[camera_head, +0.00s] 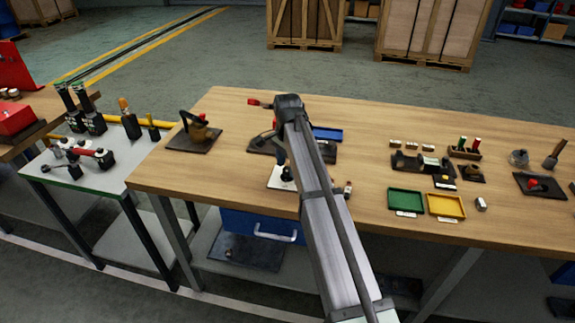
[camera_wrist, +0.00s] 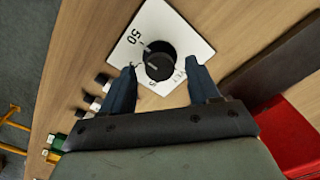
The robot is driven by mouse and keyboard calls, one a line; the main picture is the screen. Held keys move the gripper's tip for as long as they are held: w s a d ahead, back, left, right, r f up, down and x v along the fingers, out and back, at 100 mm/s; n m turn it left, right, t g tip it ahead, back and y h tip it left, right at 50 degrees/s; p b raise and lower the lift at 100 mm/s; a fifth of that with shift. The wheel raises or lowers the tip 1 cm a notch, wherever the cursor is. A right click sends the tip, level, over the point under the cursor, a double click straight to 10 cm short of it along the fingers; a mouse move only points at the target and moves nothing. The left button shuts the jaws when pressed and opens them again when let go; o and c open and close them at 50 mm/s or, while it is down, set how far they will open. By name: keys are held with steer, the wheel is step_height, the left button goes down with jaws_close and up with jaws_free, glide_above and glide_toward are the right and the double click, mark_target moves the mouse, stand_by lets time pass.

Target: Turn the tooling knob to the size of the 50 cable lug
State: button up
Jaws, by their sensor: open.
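The tooling knob (camera_wrist: 159,61) is black and round. It sits on a white square plate (camera_wrist: 150,22) with dark markings. A "50" shows near the plate's upper left edge in the wrist view; other markings are partly hidden by the knob and fingers. Which mark the knob points to is unclear. My gripper (camera_wrist: 161,67) is open, with one dark blue finger on each side of the knob and visible gaps to it. In the head view the plate (camera_head: 277,181) lies on the wooden table, partly behind my arm. Small dark pieces with white ends (camera_wrist: 92,101), possibly the lugs, lie left of the plate.
A green tray (camera_head: 405,191) and a yellow tray (camera_head: 428,207) sit at the table's front right. A red block (camera_wrist: 285,140) and a dark panel (camera_wrist: 275,60) lie right of the plate in the wrist view. A small side table (camera_head: 90,192) stands left.

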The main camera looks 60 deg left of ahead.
mark_target(288, 169)
step_height(288, 169, up, 13)
steer(key=shift+r, duration=0.2)
stand_by(0.3)
steer(key=shift+w, duration=0.1)
stand_by(0.4)
